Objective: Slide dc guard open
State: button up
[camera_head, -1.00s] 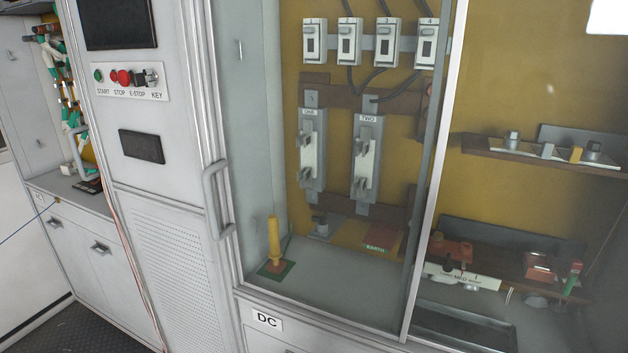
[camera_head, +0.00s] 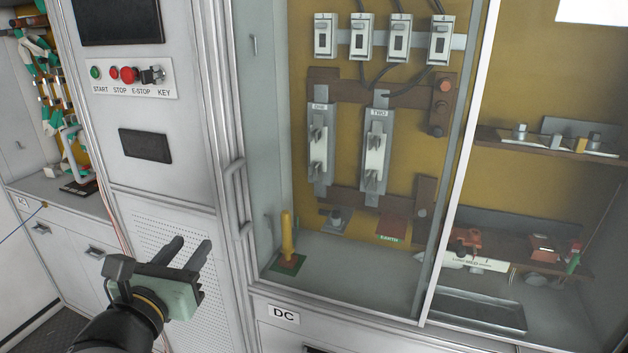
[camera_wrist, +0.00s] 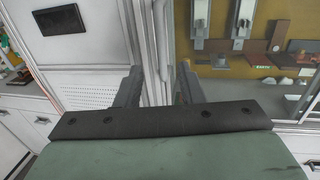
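The DC guard is a clear sliding pane in front of the DC bay, with a pale upright frame edge (camera_head: 457,180). A grey bar handle (camera_head: 240,195) stands upright at the left side of the bay, above and left of the DC label (camera_head: 283,316). My gripper (camera_head: 193,242) is open and empty, left of and lower than the handle, in front of the perforated cabinet panel. A gap shows between it and the handle. In the wrist view, the two fingers (camera_wrist: 160,82) are apart, with the upright cabinet frame seen between them.
Behind the pane are switches (camera_head: 361,37), two fuse holders (camera_head: 376,150) and a yellow post (camera_head: 287,235). Start, stop and key controls (camera_head: 130,77) are on the left cabinet. A shelf of parts (camera_head: 545,150) is at the right.

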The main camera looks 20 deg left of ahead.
aim_at(228, 198)
jog(key=w+a+p, duration=0.1)
jog(key=w, duration=0.4)
jog(key=w+a+p, duration=0.1)
jog(key=w, duration=0.5)
jog(key=w+a+p, duration=0.1)
jog(key=w, duration=0.5)
jog(key=shift+a, duration=0.1)
grip_shut()
